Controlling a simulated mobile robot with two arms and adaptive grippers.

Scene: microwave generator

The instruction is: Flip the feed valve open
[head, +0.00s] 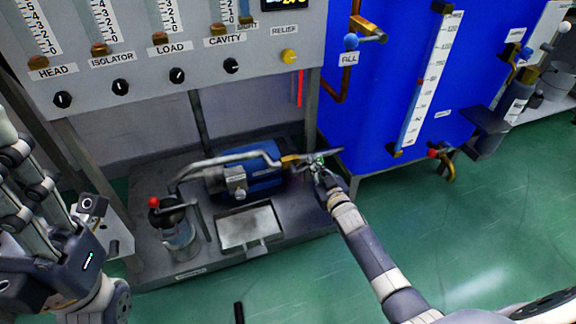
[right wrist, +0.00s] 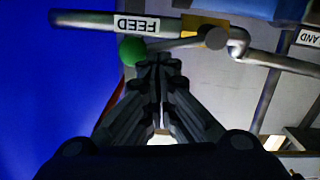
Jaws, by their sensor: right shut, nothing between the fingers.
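The feed valve has a brass body (head: 290,161) on the pipe between the blue motor unit and the blue tank. In the right wrist view, its lever (right wrist: 178,43) runs from the brass body to a green ball knob (right wrist: 132,51), close alongside the pipe at a slight angle. A FEED label (right wrist: 136,24) is on the pipe. My right gripper (head: 320,163) is shut and empty at the lever's end. Its fingertips (right wrist: 158,62) are just beside the green knob; contact cannot be told. My left gripper (head: 20,180) is at the left edge, away from the valve, its fingertips unclear.
The blue tank (head: 385,100) stands right of the valve, with a FILL valve (head: 350,42) and a red-knobbed lower valve (head: 432,154). The grey panel (head: 130,70) with several black knobs stands behind. A red-knobbed lever (head: 153,202) and metal tray (head: 248,226) are left. The green floor is clear at right.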

